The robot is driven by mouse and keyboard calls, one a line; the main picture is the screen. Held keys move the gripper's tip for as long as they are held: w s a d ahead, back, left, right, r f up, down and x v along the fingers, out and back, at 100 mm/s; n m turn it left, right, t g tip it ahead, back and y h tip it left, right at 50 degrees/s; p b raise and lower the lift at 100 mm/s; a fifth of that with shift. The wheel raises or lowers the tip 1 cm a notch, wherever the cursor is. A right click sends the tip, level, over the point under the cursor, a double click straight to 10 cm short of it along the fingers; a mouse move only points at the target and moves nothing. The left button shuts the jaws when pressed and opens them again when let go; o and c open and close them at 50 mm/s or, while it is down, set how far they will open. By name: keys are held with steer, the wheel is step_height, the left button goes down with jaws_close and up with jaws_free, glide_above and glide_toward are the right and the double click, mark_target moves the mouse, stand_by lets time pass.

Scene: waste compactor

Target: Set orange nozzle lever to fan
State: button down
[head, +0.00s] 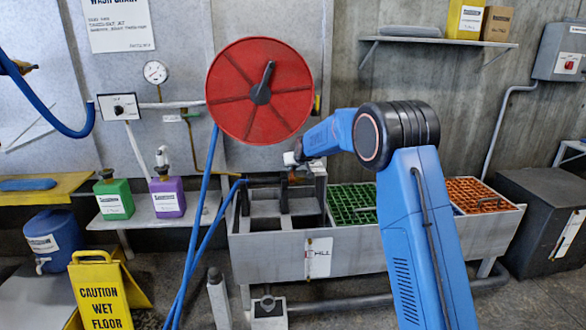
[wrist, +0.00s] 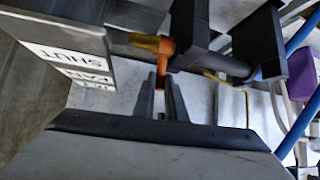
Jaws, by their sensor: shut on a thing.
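The orange nozzle lever (wrist: 166,46) is in the upper middle of the wrist view, on a dark nozzle body (wrist: 190,30). My gripper (wrist: 160,88) is shut on the lever's end, with one finger on each side. A grey block with a label plate (wrist: 72,62) reading SHUT, FAN and JET stands to the left of the lever. In the head view my gripper (head: 294,162) is at the left end of the grey trough, and a small orange bit of the lever (head: 292,178) shows below it. Which label the lever points at is hard to tell.
A red hose reel (head: 240,100) hangs on the wall above, with a blue hose (head: 207,170) running down from it. The grey trough (head: 350,245) holds green and orange grates. Green and purple jugs (head: 167,197) stand on a shelf at left. A yellow wet-floor sign (head: 100,290) stands in front.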

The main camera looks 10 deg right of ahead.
steer(key=c, duration=1.8)
jaws_free()
steer(key=shift+a, duration=0.1)
steer(key=v, duration=1.7)
steer(key=shift+s+r, duration=0.15)
steer(key=shift+r, duration=0.05)
steer(key=s+d+r+g, duration=0.1)
steer(key=s+d, duration=0.2)
steer(key=s, duration=0.8)
steer(key=s+d+r+m+g+h, duration=0.1)
steer(key=s+d, duration=0.2)
steer(key=s, duration=0.7)
steer(key=s+d+r+g, duration=0.1)
steer(key=s+d, duration=0.3)
steer(key=s, duration=0.7)
steer(key=s+d+f, duration=0.1)
steer(key=s+f, duration=0.2)
steer(key=s, duration=0.6)
steer(key=s+d+f+g, duration=0.1)
steer(key=s+d+f, duration=0.1)
steer(key=s, duration=0.8)
steer(key=s+d+f+m+g+h, duration=0.1)
steer(key=s+f, duration=0.3)
steer(key=s, duration=0.6)
steer(key=shift+d+f, duration=0.15)
steer(key=shift+f, duration=0.15)
